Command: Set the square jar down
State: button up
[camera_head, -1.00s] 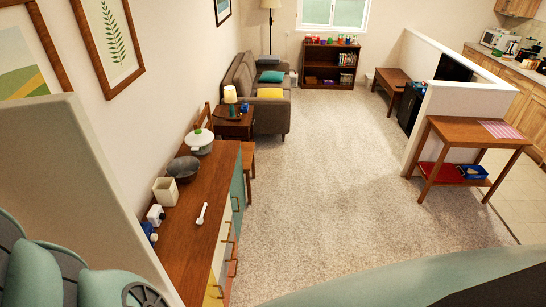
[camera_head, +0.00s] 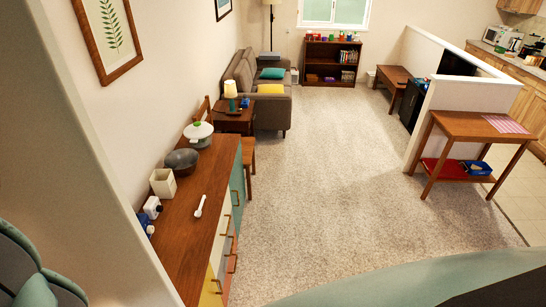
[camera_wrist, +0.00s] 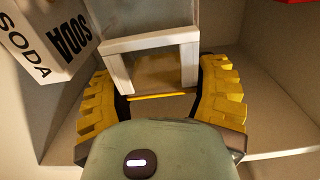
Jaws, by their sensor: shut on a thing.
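In the wrist view the square jar (camera_wrist: 150,62) shows as a box shape with a pale square frame and a beige inside. It sits between the yellow ridged fingers of my gripper (camera_wrist: 160,80), which is shut on it. The jar's far part runs out of the top of the picture. A pale inner surface with corners (camera_wrist: 275,105) lies behind and around the gripper. The gap between the jar and any surface under it cannot be told. My gripper and this jar do not show in the head view.
A white SODA box (camera_wrist: 48,40) is close to the left finger. A red thing (camera_wrist: 300,2) is at the top right. In the head view a wooden sideboard (camera_head: 185,235) holds a cream square container (camera_head: 163,183), a bowl and a lidded pot. Carpet to its right is clear.

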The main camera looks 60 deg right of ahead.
jog(key=shift+f, duration=0.25)
jog(key=shift+f, duration=0.15)
jog(key=o, duration=1.4)
jog(key=shift+r, duration=0.2)
jog(key=shift+s+d+p, duration=0.1)
jog(key=shift+s+p, duration=0.2)
jog(key=shift+p, duration=0.1)
jog(key=shift+p+v, duration=3.35)
jog(key=shift+v, duration=2.4)
